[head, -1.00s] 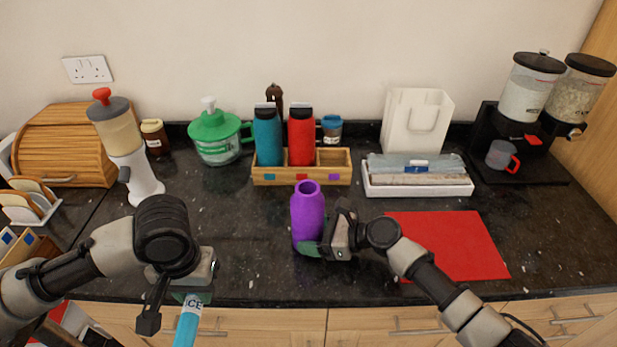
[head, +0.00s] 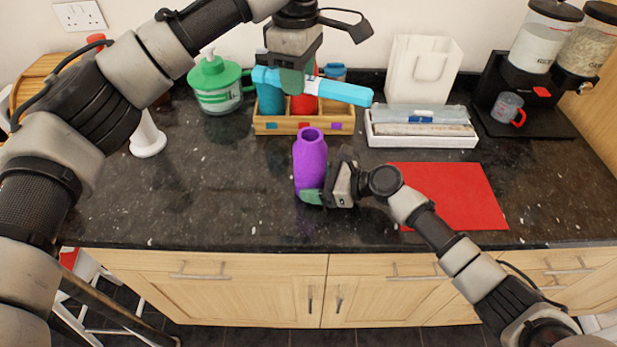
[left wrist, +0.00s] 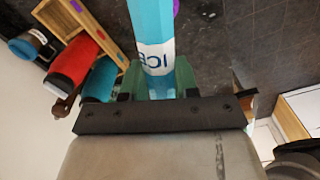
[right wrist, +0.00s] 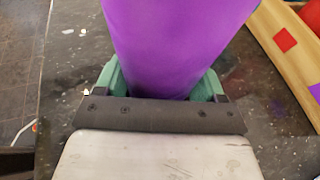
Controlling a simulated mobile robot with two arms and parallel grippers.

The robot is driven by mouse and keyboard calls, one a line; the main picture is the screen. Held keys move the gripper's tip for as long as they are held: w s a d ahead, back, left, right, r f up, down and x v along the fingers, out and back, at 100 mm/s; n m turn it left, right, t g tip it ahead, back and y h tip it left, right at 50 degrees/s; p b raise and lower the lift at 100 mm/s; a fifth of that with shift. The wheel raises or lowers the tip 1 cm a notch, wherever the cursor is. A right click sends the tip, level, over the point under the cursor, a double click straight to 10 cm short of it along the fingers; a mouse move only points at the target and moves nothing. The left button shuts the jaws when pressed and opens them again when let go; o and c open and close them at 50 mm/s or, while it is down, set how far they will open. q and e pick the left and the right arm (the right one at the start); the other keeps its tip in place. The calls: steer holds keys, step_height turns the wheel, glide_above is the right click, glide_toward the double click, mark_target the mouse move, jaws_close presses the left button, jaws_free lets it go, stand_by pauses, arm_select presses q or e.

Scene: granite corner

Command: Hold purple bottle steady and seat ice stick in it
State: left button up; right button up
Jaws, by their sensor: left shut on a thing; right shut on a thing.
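The purple bottle (head: 310,160) stands upright on the dark counter with its open mouth facing up. My right gripper (head: 312,196) is shut on its lower part; the right wrist view shows the purple body (right wrist: 175,45) between both fingers. My left gripper (head: 291,80) is shut on the blue ice stick (head: 340,91) and holds it in the air, above and behind the bottle. The stick lies roughly level in the head view, its long end to the right. In the left wrist view the stick (left wrist: 152,25) shows its white label between the fingers.
A wooden caddy (head: 345,128) with teal and red bottles stands behind the purple bottle, partly hidden by the stick and gripper. A white tray (head: 425,142) and a red mat (head: 450,195) lie to the right. The counter left of the bottle is clear.

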arm_select(q)
step_height(320, 180, down, 10)
steer(key=shift+r, duration=0.2)
steer(key=o, duration=1)
steer(key=shift+c, duration=0.2)
step_height(320, 180, up, 12)
steer(key=shift+r, duration=0.1)
steer(key=shift+o, duration=0.4)
